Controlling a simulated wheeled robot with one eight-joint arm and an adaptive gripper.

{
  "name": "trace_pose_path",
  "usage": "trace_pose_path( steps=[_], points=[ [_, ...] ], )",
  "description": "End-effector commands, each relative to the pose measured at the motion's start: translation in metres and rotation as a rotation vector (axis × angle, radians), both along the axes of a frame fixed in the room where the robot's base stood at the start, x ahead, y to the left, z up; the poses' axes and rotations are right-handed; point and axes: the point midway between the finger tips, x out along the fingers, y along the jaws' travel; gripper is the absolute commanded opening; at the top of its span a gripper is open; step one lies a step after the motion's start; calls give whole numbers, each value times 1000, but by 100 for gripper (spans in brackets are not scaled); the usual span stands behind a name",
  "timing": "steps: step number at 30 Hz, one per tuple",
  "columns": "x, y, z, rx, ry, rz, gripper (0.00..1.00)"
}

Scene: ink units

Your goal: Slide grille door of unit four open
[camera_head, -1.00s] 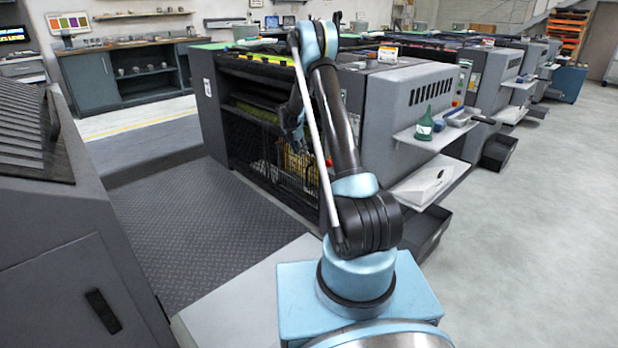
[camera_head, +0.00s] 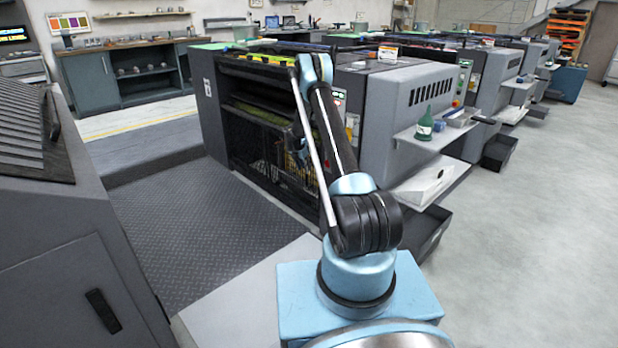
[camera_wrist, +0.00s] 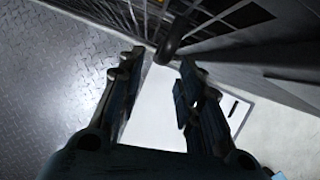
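The grille door (camera_head: 262,165) is a dark mesh panel on the front of the near machine, the grey unit (camera_head: 212,125). Part of it is hidden behind my arm. In the wrist view the grille (camera_wrist: 232,20) shows as a dark grid at the top right. My gripper (camera_wrist: 160,62) has its two fingers apart, with nothing held between them. A dark rounded bar (camera_wrist: 173,40), perhaps a handle, lies just beyond the fingertips, nearer the right one. I cannot tell whether it touches. In the head view my gripper (camera_head: 299,152) is small and dark before the door.
A dark tread-plate floor (camera_head: 205,225) lies clear before the door. A grey cabinet (camera_head: 65,230) stands close on the left. Shelves with a green bottle (camera_head: 424,125) stick out at the machine's right side. More units stand behind.

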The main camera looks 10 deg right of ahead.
Motion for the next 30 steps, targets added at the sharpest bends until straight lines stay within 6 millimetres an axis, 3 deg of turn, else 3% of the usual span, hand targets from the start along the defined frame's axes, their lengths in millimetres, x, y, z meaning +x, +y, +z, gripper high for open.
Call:
trace_pose_path(
  steps=[12, 27, 30],
  points=[
    [16, -15, -51, 1, -1, -2, 33],
    [18, -17, -61, 0, 0, -1, 33],
    [18, -17, -61, 0, 0, -1, 10]
  ],
)
